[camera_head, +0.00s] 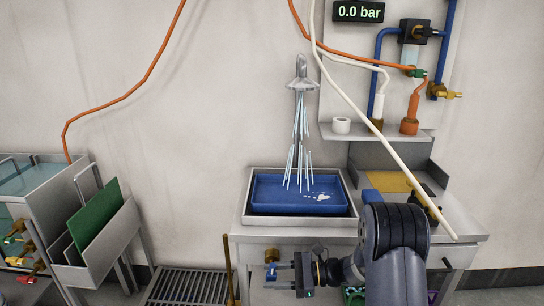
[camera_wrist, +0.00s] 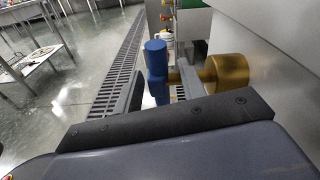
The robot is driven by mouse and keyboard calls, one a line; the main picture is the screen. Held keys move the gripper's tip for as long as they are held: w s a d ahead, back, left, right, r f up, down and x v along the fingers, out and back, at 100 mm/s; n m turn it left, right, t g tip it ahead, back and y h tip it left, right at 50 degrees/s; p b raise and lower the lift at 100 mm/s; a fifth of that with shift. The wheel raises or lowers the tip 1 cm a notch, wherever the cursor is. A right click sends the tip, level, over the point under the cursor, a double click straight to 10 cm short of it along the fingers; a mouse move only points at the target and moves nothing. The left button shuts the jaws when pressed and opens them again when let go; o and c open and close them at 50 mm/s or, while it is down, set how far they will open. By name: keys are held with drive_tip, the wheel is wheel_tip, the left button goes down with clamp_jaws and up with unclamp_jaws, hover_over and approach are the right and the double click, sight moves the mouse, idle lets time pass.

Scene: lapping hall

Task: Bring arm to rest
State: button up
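My gripper (camera_head: 279,276) is low at the front of the sink bench, with my arm coming in from the lower right. It faces a tap with a blue handle (camera_head: 270,271) and a brass body (camera_head: 272,255). In the wrist view the upright blue handle (camera_wrist: 156,62) stands between my two grey fingers (camera_wrist: 160,91), with the brass body (camera_wrist: 227,70) to its right. The fingers look apart, with a small gap on the handle's right side; contact on the left cannot be told. Water streams (camera_head: 300,145) fall from a shower head (camera_head: 300,76) into a blue tray (camera_head: 264,187).
The bench (camera_head: 460,222) stands below a shelf (camera_head: 392,134) with pipes and a gauge reading 0.0 bar (camera_head: 359,12). A white hose (camera_head: 385,145) hangs across the bench. A floor grate (camera_head: 187,287) and a rack with a green plate (camera_head: 96,214) are left. Open floor (camera_wrist: 85,75) lies beyond.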

drive_tip(key=shift+f+y+b, duration=0.35)
drive_tip(key=shift+y, duration=0.15)
drive_tip(key=shift+s+d+r, duration=0.1)
drive_tip(key=shift+d+r, duration=0.05)
drive_tip(key=shift+d, duration=0.65)
drive_tip(key=shift+d+r, duration=0.15)
drive_tip(key=shift+d, duration=0.65)
